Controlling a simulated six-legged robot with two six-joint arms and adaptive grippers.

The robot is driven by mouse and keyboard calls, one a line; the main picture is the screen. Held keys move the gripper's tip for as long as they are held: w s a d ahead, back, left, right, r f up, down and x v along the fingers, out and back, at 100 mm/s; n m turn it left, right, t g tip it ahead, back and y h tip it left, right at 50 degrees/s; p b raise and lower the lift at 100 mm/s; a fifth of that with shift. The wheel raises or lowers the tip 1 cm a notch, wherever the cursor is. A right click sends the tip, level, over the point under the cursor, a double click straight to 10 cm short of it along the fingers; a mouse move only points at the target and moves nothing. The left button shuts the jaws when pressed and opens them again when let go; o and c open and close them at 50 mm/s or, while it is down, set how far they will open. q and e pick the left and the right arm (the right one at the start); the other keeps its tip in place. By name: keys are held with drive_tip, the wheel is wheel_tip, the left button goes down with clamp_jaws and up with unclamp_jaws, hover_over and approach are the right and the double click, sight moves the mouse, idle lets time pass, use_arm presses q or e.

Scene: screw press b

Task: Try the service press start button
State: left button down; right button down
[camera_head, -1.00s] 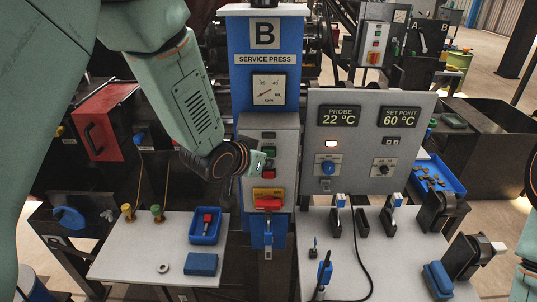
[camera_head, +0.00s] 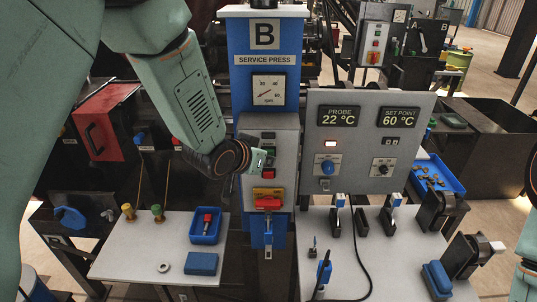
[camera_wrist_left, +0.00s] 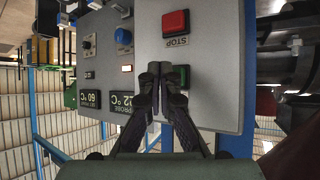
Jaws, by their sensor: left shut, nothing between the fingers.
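The service press panel (camera_head: 285,132) stands on the blue column under the "SERVICE PRESS" sign. Its green button (camera_head: 269,150) sits above the red button (camera_head: 268,174). My left gripper (camera_head: 263,160) is shut and empty, right in front of the panel beside these buttons. In the left wrist view the shut fingertips (camera_wrist_left: 159,72) lie just beside the green button (camera_wrist_left: 184,76), partly covering it. Whether they touch it cannot be told. The red STOP button (camera_wrist_left: 175,22) is clear of the fingers. My right gripper is not in view.
A red lever (camera_head: 268,203) on a yellow plate sits below the buttons. A display box (camera_head: 370,150) reading 22 °C and 60 °C stands close right. A table (camera_head: 130,262) with a blue tray (camera_head: 206,239) is lower left. Another table (camera_head: 340,284) holds stands and a cable.

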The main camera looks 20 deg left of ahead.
use_arm(q)
drive_tip(key=shift+w+a, duration=0.2)
drive_tip(key=shift+w, duration=0.25)
idle(0.6)
drive_tip(key=shift+s+d, duration=0.25)
drive_tip(key=shift+s, duration=0.6)
drive_tip(key=s, duration=0.2)
drive_tip(key=s+d+p, duration=0.1)
drive_tip(key=s, duration=0.2)
drive_tip(key=shift+d, duration=0.2)
drive_tip(key=shift+w+f, duration=0.1)
idle(0.5)
drive_tip(key=c, duration=2.1)
unclamp_jaws()
